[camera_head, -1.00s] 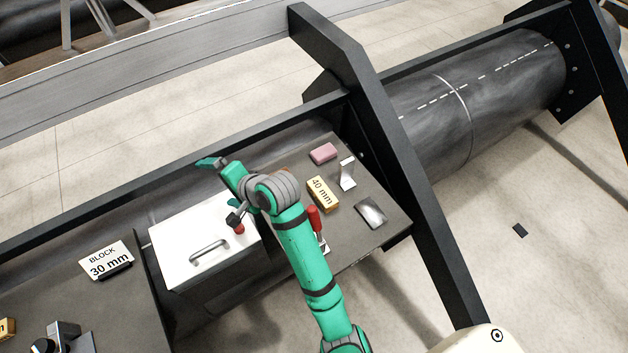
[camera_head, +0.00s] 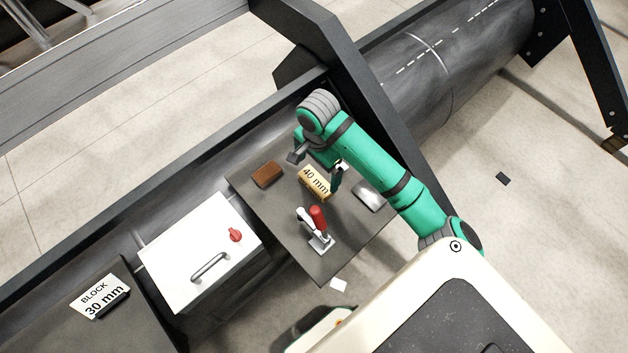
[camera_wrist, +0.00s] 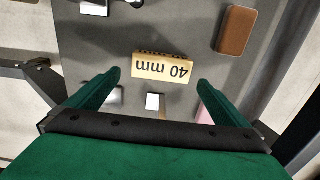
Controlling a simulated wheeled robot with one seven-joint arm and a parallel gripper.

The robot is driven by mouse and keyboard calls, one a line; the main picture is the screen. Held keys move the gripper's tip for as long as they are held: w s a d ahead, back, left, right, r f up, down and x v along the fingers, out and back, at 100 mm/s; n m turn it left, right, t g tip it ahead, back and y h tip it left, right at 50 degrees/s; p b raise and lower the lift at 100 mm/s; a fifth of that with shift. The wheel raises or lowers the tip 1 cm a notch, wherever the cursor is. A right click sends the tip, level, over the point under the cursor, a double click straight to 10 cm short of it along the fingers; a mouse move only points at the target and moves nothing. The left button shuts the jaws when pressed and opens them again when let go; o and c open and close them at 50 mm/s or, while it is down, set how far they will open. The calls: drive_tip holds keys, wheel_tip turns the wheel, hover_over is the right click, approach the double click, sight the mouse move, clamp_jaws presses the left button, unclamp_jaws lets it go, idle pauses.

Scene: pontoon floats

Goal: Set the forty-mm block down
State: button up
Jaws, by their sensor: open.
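The forty-mm block (camera_head: 314,182) is a yellow-tan block labelled "40 mm". It lies on the dark grey work table (camera_head: 290,250). In the wrist view, the block (camera_wrist: 162,67) lies ahead of and between my fingertips, label upside down. My gripper (camera_head: 339,176) is beside and above the block in the head view, where one finger shows against the block's right end. In the wrist view, my gripper (camera_wrist: 157,78) is open with nothing between its fingers. Contact with the block cannot be made out.
A brown block (camera_head: 267,174), a red-handled clamp (camera_head: 318,222) and a shiny metal piece (camera_head: 369,196) lie around it. A pink block (camera_wrist: 204,114) and a white bracket (camera_wrist: 153,102) show near my fingers. A white box (camera_head: 195,250) and dark beam (camera_head: 345,70) flank the table.

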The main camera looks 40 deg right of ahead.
sight(315, 182)
drive_tip(key=shift+w+f, duration=0.15)
drive_tip(key=shift+f, duration=1.4)
drive_tip(key=shift+a+f, duration=0.15)
drive_tip(key=shift+f, duration=1.1)
drive_tip(key=shift+a+f, duration=0.15)
drive_tip(key=shift+f, duration=1.05)
drive_tip(key=shift+a, duration=0.1)
drive_tip(key=c, duration=0.8)
drive_tip(key=shift+c, duration=0.5)
drive_tip(key=shift+r, duration=0.15)
